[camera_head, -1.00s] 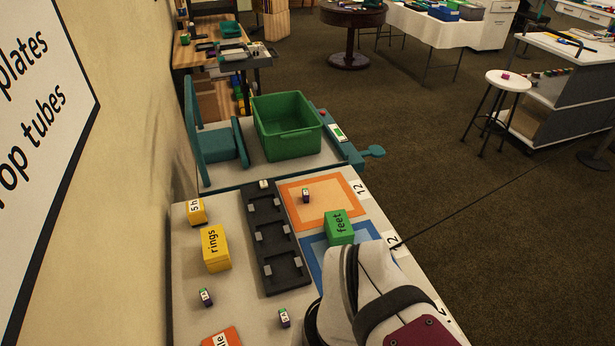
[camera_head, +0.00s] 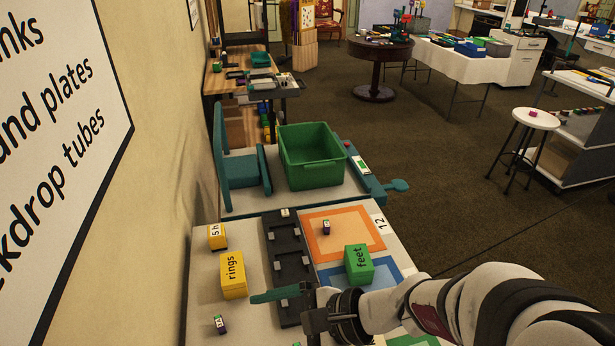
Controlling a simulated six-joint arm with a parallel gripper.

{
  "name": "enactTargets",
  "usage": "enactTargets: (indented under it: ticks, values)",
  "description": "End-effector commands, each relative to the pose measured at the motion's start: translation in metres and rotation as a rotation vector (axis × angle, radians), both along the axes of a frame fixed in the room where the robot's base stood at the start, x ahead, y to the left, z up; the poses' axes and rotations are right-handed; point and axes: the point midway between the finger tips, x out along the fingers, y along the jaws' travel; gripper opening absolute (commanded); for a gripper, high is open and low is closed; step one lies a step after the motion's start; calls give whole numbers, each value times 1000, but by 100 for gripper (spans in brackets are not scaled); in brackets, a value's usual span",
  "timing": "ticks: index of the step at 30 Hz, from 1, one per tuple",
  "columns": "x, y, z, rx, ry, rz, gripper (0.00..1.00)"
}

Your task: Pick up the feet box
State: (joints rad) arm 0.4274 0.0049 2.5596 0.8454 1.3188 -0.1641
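My gripper (camera_head: 262,298) is to the left of and nearer than the box, pointing left over the dark slotted rack. One teal finger shows clearly; the other cannot be made out, so its opening is unclear. The feet box is apart from the gripper, and my white arm passes in front of the blue square's near part.
A yellow rings box (camera_head: 233,276) and a smaller yellow box (camera_head: 217,237) stand at left. The dark rack (camera_head: 283,238) runs beside the orange-bordered square (camera_head: 345,217), which holds a small dark item (camera_head: 326,227). A green bin (camera_head: 312,160) stands behind. The wall is close at left.

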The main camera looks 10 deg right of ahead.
Motion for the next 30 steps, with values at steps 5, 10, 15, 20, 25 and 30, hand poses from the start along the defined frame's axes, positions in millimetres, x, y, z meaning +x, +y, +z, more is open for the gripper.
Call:
enactTargets:
  ticks: [5,10,15,20,25,30]
  values:
    - [93,-154,-57,321,106,-908,100]
    - [81,-244,-109,382,167,-1336,100]
    - [104,-253,-130,384,175,-1383,100]
    - [145,-253,-151,384,173,-1382,100]
    - [169,-253,-163,386,172,-1383,100]
    - [196,-252,-179,385,172,-1381,100]
